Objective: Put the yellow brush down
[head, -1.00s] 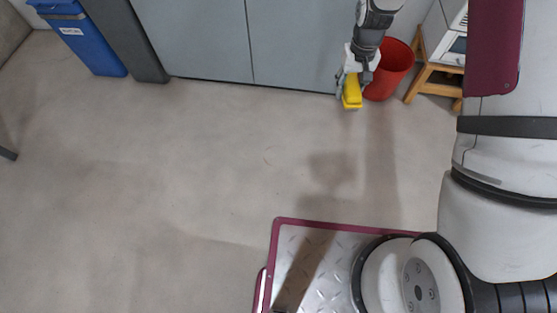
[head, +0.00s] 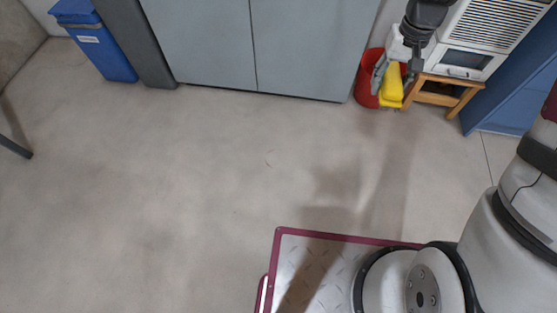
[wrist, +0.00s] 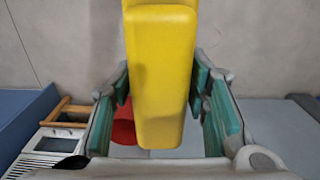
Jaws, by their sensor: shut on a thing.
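The yellow brush (head: 391,88) is in my gripper (head: 391,78), in front of the red bucket in the head view. In the wrist view the brush (wrist: 163,80) is a long yellow block between the green-padded fingers of my gripper (wrist: 165,105). The gripper is shut on it. The brush appears held up in the air, its lower end pointing down in the head view. Its bristles cannot be made out.
A red bucket (head: 368,80) stands on the floor by the grey cabinet (head: 300,45). A wooden stool (head: 437,97) bears a white appliance (head: 470,62). A blue bin (head: 103,50) stands at the far left. The floor (head: 200,180) in the middle is clear.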

